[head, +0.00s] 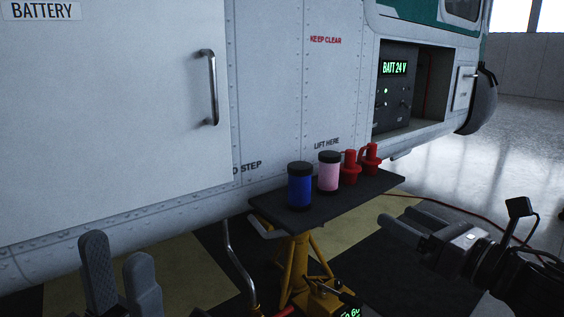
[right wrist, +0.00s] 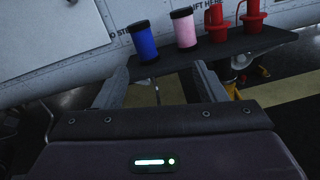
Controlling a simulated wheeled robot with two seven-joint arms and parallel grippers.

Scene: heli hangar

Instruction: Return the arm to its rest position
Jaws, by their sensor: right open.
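My right gripper (head: 402,222) is at the right of the head view, in front of and right of the dark stand top. In the right wrist view its fingers (right wrist: 160,80) are spread with nothing between them; the stand and canisters lie beyond the fingertips. My left gripper (head: 118,254) is at the lower left of the head view, its two grey fingers apart and nothing visible between them. Most of the left arm is out of frame.
A yellow-legged stand (head: 370,196) holds a blue canister (head: 300,188), a pink canister (head: 329,174) and two red plugs (head: 349,170). The helicopter side (head: 275,90) rises behind, with a door handle (head: 209,88) and an open battery bay (head: 432,95). A red cable (head: 470,213) crosses the floor.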

